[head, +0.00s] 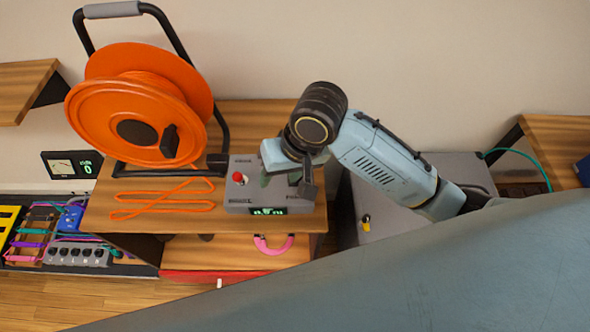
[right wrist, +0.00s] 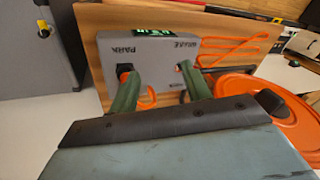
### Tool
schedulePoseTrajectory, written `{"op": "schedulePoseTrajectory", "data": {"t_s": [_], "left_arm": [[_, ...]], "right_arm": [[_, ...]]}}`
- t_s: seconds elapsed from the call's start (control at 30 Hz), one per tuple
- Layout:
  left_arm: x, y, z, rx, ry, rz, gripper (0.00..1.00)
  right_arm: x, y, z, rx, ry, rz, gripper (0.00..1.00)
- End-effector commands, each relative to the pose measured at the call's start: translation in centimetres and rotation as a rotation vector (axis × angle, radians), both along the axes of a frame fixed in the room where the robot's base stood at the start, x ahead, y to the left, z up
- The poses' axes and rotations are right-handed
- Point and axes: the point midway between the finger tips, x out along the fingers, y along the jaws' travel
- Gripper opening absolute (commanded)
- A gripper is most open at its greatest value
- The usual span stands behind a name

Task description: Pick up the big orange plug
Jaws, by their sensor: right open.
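My right gripper (head: 283,178) is over the box, pointing down. In the right wrist view the green fingers of my right gripper (right wrist: 157,80) are spread apart over the box's face, with no object clearly between the tips. An orange piece (right wrist: 125,72), possibly the big orange plug, shows at the left finger by a dark socket, mostly hidden by that finger. I cannot tell whether they touch. My left gripper is not in view.
A large orange cable reel (head: 120,122) on a black frame stands left of the box. An orange cord (head: 160,205) lies looped on the bench (head: 105,222). A grey cabinet (head: 378,215) with a yellow-black knob stands to the right. Pedals and coloured cables are at lower left.

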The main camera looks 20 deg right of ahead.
Motion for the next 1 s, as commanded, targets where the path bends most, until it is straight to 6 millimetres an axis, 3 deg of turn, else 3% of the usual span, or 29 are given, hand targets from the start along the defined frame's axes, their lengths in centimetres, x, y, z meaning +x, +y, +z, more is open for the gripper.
{"op": "schedulePoseTrajectory", "data": {"t_s": [0.03, 0.3, 0.53, 0.67, 1.0], "left_arm": [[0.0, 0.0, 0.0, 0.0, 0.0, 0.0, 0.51], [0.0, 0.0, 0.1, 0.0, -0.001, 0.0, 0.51], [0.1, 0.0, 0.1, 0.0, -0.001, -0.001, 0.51], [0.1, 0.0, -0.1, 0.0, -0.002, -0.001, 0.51], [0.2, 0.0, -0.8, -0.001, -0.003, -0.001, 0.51]], "right_arm": [[1.2, -0.2, 0.9, -0.03, 0.015, -0.019, 0.48], [4.6, -2.9, 4.4, -0.198, 0.131, -0.207, 0.48], [5.9, -4.6, 6.0, -0.271, 0.17, -0.319, 0.48], [5.9, -4.8, 4.7, -0.281, 0.177, -0.333, 0.48], [5.8, -4.7, -1.2, -0.278, 0.174, -0.331, 0.48]]}}
